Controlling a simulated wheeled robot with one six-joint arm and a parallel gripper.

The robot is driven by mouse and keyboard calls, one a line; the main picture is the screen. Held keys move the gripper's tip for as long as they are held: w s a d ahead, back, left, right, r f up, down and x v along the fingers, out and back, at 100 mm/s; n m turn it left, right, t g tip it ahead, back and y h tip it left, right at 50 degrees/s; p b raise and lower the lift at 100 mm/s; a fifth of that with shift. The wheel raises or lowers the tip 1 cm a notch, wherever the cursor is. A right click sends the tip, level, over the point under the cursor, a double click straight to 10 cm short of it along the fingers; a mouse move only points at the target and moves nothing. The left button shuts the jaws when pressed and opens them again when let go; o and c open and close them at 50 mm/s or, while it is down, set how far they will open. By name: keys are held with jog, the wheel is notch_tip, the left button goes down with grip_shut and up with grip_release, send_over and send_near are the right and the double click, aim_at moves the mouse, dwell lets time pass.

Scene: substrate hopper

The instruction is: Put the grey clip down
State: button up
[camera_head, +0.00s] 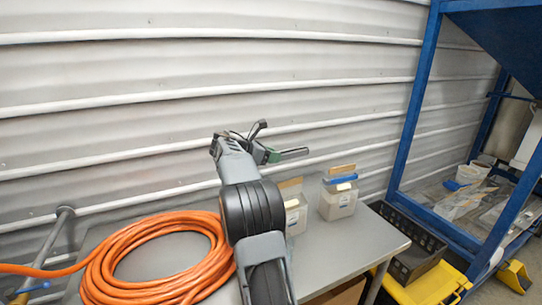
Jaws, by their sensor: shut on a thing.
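My gripper (268,149) is at the end of my raised arm, in the middle of the head view, above the back of the grey table and in front of the ribbed wall. It is shut on a small, slim greyish piece that points to the right, which looks like the grey clip (294,152). The clip is small here, and its exact shape and how the jaws meet it are hard to make out. It is held in the air, apart from the table.
A grey table (345,262) bears a coiled orange hose (125,262) at left and two tubs, one (338,200) with a blue lid part. Bare tabletop shows at right.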

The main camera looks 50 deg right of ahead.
dwell(0.7)
jog(key=w+a+f+n+t, duration=0.85)
jog(key=a+f+t, duration=0.2)
jog(key=a, duration=0.25)
jog(key=s+a+f+n+t+y, duration=0.1)
jog(key=a+f+n+t+y, duration=0.1)
jog(key=a, duration=0.5)
jog(key=s+a+f+n+t+y, duration=0.2)
jog(key=a+f+n, duration=0.1)
jog(key=a+f, duration=0.2)
jog(key=s+a+f+n+t+y, duration=0.1)
jog(key=a+f+n+t+y, duration=0.1)
jog(key=a, duration=0.7)
jog(key=shift+s+f+n+y, duration=0.15)
jog(key=shift+f+n+y, duration=0.45)
jog(key=shift+f, duration=0.25)
jog(key=shift+n+t+y, duration=0.35)
jog(key=shift+n+y, duration=0.15)
jog(key=shift+n, duration=0.15)
jog(key=a, duration=0.2)
jog(key=s+a, duration=0.1)
jog(key=a, duration=0.1)
jog(key=shift+a+r, duration=0.2)
jog(key=shift+a, duration=0.05)
jog(key=shift+w+a+r, duration=0.1)
jog(key=shift+a, duration=0.5)
